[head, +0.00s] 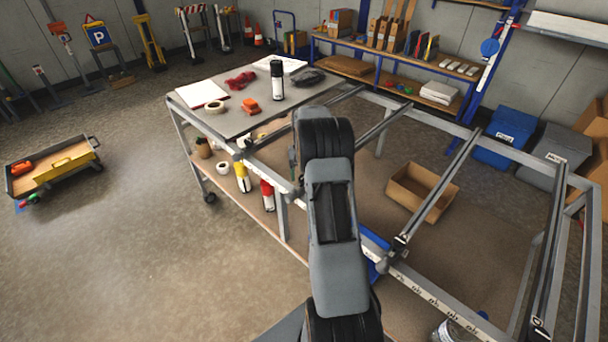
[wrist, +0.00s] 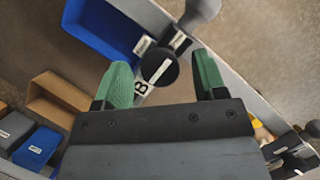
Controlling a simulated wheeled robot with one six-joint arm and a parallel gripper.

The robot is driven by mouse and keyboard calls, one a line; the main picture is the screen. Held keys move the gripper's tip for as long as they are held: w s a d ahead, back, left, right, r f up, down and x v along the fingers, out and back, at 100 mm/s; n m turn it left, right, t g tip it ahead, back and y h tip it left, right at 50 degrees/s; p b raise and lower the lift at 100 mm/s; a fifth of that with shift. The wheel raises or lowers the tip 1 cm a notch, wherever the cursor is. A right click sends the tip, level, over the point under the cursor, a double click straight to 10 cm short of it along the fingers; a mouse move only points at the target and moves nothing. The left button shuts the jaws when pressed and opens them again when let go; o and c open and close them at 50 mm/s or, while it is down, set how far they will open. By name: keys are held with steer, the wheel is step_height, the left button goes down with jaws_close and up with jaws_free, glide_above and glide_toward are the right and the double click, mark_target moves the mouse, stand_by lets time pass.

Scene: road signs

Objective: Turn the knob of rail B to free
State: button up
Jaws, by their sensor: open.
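In the wrist view the round black knob of rail B (wrist: 170,74) has a white pointer line, slanting from lower left to upper right. A white plate with the letter B (wrist: 142,88) sits at its lower left. Two small label plates, one white (wrist: 143,45) and one dark (wrist: 179,41), lie beyond the knob. My gripper (wrist: 162,61) is open, its green fingers on either side of the knob with a gap at each side. I cannot tell whether the fingertips are level with it. In the head view my arm hides the gripper and this knob.
The frame's front beam (head: 440,300) carries other rails (head: 440,185) to the right. Below them are a cardboard box (head: 422,190) and a blue bin (wrist: 100,28).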

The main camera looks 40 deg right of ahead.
steer(key=v, duration=1.3)
steer(key=shift+r, duration=0.4)
steer(key=shift+w, duration=0.1)
